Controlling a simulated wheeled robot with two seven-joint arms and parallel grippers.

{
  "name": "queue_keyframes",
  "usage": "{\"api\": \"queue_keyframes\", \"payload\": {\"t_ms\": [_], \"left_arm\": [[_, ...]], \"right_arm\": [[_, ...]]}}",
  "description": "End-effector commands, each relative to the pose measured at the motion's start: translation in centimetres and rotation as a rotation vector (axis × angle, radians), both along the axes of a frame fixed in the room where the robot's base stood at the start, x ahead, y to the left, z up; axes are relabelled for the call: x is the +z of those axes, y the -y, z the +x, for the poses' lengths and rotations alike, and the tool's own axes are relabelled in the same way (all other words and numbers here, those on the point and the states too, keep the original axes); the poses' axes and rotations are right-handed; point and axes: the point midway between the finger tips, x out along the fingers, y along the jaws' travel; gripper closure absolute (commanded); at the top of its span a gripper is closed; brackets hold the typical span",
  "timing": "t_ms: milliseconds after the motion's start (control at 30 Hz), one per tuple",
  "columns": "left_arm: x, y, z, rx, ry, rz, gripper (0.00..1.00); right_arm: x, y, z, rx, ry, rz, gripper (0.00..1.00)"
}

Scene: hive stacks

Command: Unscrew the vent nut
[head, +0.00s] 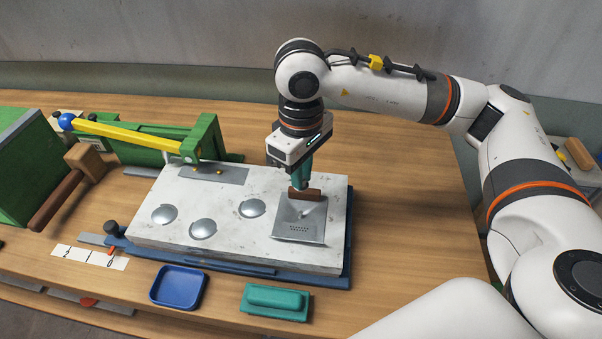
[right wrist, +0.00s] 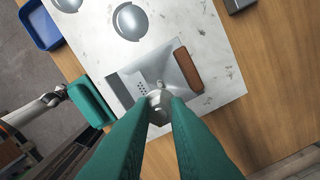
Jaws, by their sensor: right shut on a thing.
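The vent is a square grey metal plate (head: 299,229) with rows of small holes and a brown block (head: 312,196) at its far edge. It lies on the right part of a pale scuffed slab (head: 170,236). My right gripper (head: 300,186) points down at the vent. In the right wrist view its green fingers are shut on the vent nut (right wrist: 158,104), a grey metal nut. The fingers hide the nut in the head view. I cannot tell whether the nut still sits on its stud. My left gripper does not show in the head view.
Several silver domes (head: 203,229) stand on the slab, left of the vent. In front lie an empty blue tray (head: 178,287) and a teal block (head: 276,301). A mallet (head: 84,163) and a green frame with a yellow bar (head: 125,134) are at left. The right tabletop is clear.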

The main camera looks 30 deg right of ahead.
Motion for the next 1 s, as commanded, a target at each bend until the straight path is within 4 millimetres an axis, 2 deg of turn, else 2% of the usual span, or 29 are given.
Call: {"api": "queue_keyframes", "payload": {"t_ms": [533, 1000], "left_arm": [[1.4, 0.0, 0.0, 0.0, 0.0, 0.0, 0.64], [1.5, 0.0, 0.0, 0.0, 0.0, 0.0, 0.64]], "right_arm": [[3.4, 0.0, 0.0, -0.001, 0.001, 0.0, 1.0], [3.7, 0.0, 0.0, -0.001, 0.001, 0.0, 1.0]]}}
